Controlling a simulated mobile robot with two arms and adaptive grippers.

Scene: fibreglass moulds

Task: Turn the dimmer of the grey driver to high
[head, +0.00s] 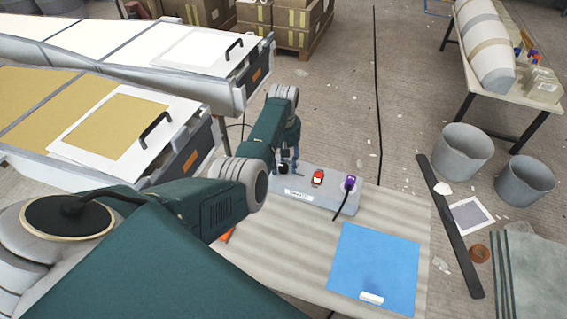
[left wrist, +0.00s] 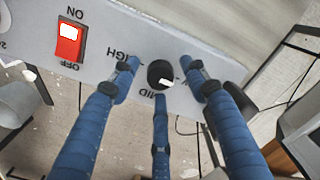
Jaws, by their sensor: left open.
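The grey driver (head: 333,204) is a flat box on the table, with a red switch (head: 318,177) on top; the switch also shows in the left wrist view (left wrist: 69,42). Its dimmer is a black round knob (left wrist: 159,73) with a white mark towards the lower right, near the MID label. The HIGH label lies left of the knob, partly covered by a finger. My left gripper (head: 287,163) is over the driver's left end. In the left wrist view its three blue fingers (left wrist: 160,72) are open around the knob, with gaps visible. My right gripper is out of view.
A purple plug (head: 349,184) with a black cable sits on the driver's right end. A blue sheet (head: 385,262) with a small white block (head: 371,298) lies on the table (head: 418,222). Long moulds (head: 182,150) stand at left. Grey buckets (head: 462,150) stand on the floor at right.

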